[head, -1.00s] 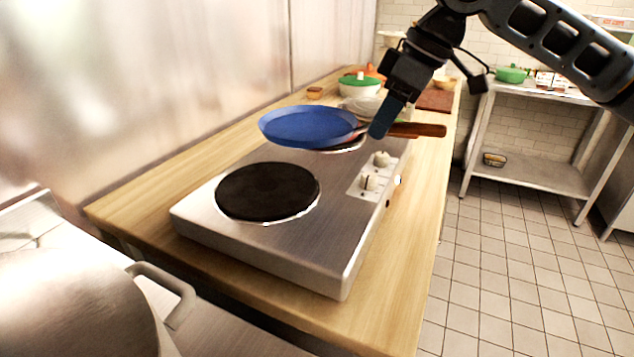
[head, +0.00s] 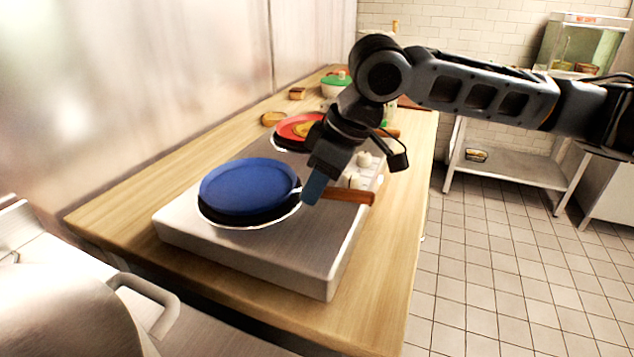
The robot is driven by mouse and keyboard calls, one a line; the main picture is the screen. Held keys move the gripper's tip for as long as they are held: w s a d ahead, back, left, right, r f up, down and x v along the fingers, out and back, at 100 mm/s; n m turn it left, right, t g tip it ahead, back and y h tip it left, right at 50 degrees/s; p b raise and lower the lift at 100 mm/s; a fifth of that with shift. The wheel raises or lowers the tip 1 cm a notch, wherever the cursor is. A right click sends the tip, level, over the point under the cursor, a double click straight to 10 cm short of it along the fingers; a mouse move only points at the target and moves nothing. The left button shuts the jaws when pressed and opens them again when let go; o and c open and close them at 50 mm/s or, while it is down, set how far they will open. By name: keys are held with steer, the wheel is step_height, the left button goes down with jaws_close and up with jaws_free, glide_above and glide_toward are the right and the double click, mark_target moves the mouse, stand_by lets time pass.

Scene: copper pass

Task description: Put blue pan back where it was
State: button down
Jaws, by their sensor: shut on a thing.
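The blue pan (head: 247,186) is over the near black burner (head: 250,221) of the steel two-plate stove (head: 290,254). It looks level and covers most of the burner; I cannot tell whether it touches the burner. My gripper (head: 312,190) is shut on the pan's wooden handle (head: 350,196), close to where the handle meets the pan. The handle points right, past the stove's knobs side. The far burner carries a red pan (head: 297,127) with something yellowish-brown in it, partly hidden by my arm.
The stove stands on a wooden counter (head: 115,206) along a wall. Farther back are a bread-like piece (head: 273,118), a small brown block (head: 297,93) and a green-topped bowl (head: 335,83). A large steel pot (head: 65,318) stands at the near left.

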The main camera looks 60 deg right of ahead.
steer(key=c, duration=0.9)
jaws_free()
steer(key=v, duration=1.2)
